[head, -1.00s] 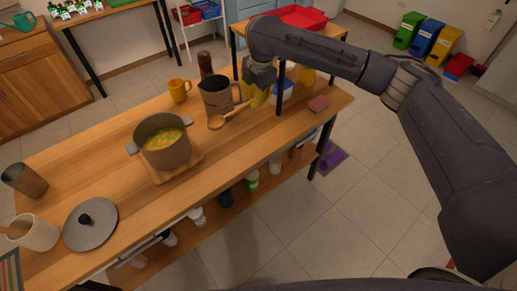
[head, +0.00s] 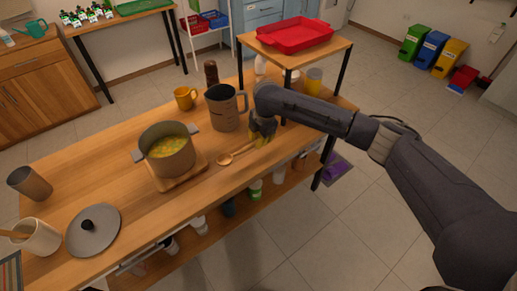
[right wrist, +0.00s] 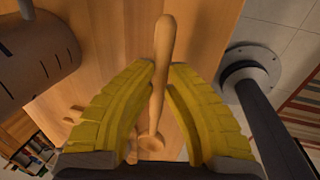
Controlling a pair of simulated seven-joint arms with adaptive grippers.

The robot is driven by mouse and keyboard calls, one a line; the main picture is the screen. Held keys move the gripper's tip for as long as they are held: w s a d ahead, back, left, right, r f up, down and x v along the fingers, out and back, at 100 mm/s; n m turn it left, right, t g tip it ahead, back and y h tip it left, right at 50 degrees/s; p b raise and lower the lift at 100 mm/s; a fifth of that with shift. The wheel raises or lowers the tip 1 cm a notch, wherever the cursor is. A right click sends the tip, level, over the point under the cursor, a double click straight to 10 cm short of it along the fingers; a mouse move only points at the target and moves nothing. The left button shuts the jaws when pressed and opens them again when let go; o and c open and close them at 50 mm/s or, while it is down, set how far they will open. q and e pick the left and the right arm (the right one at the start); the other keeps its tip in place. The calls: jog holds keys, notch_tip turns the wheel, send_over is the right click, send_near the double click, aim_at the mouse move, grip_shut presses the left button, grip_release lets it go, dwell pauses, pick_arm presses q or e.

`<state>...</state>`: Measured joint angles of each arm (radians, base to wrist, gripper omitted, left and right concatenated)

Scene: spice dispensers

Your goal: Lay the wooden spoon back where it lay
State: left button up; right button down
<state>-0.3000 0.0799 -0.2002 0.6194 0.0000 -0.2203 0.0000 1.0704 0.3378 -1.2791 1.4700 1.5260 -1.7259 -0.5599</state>
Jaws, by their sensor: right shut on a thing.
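The wooden spoon (head: 224,159) is in my right gripper (head: 262,138), in front of the dark measuring jug on the wooden table (head: 110,185). Its bowl points left in the head view. In the right wrist view the spoon's handle (right wrist: 162,55) runs between the two yellow fingers of the right gripper (right wrist: 167,72), which are shut on it, with the bowl toward the bottom. The spoon is low over the table; I cannot tell whether it touches the top. My left gripper is not in view.
The jug (head: 224,108) stands just behind the spoon. A raised stand with a red tray (head: 295,36) is at the right. The table's front edge is close.

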aim_at(258, 152)
jog(key=shift+s+d+x, duration=0.1)
jog(key=shift+s+x, duration=0.05)
jog(key=shift+x, duration=0.7)
jog(key=shift+s+d+x, duration=0.1)
jog(key=shift+s+x, duration=0.05)
jog(key=shift+x, duration=0.65)
jog(key=shift+s+d+x, duration=0.1)
jog(key=shift+s+x, duration=0.05)
jog(key=shift+x, duration=0.7)
jog(key=c, duration=1.5)
grip_release()
jog(key=shift+f, duration=0.15)
jog(key=shift+r, duration=0.45)
jog(key=v, duration=1.1)
jog(key=shift+r, duration=0.15)
jog(key=shift+s, duration=0.1)
